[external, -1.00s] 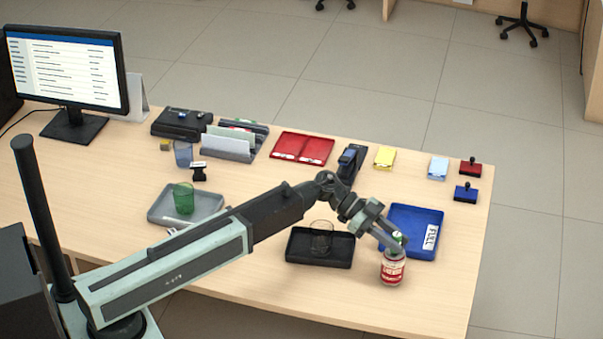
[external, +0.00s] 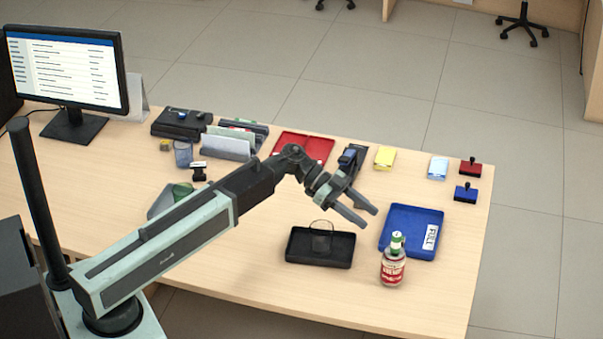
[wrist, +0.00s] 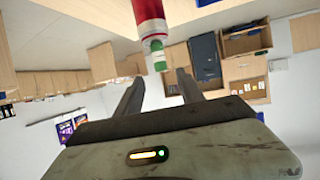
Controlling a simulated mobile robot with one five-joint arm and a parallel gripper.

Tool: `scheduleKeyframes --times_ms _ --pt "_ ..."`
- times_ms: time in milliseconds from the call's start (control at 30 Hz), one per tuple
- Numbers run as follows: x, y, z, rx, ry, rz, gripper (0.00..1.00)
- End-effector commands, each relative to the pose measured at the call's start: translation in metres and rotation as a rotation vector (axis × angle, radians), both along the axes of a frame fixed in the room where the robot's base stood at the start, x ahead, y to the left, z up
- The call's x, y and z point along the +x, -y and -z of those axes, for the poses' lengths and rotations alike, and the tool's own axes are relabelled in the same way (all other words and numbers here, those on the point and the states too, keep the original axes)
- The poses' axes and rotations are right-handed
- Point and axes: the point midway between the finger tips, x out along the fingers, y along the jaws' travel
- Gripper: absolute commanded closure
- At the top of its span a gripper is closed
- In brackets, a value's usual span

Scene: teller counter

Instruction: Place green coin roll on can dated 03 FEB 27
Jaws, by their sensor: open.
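A red and white can (external: 392,270) stands upright near the front right of the counter. A green coin roll (external: 397,242) with a pale band sits upright on its top. In the wrist view the can (wrist: 149,22) and the roll (wrist: 158,56) hang from the upper edge, upside down, the roll touching the can's end. My gripper (external: 368,217) is open and empty, raised above and to the left of the roll, apart from it. Its two fingers (wrist: 160,80) show in the wrist view with nothing between them. The can's date is not legible.
A blue tray (external: 412,219) labelled FULL lies behind the can. A black tray (external: 300,258) with a clear cup (external: 321,237) is to its left. Stamps, a yellow pad (external: 385,156) and a red tray (external: 318,147) are farther back.

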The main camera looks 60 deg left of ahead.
Motion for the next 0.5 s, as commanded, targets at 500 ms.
scheduleKeyframes --times_ms 500 --pt "-0.111 0.055 0.105 0.298 -0.728 -0.247 0.55"
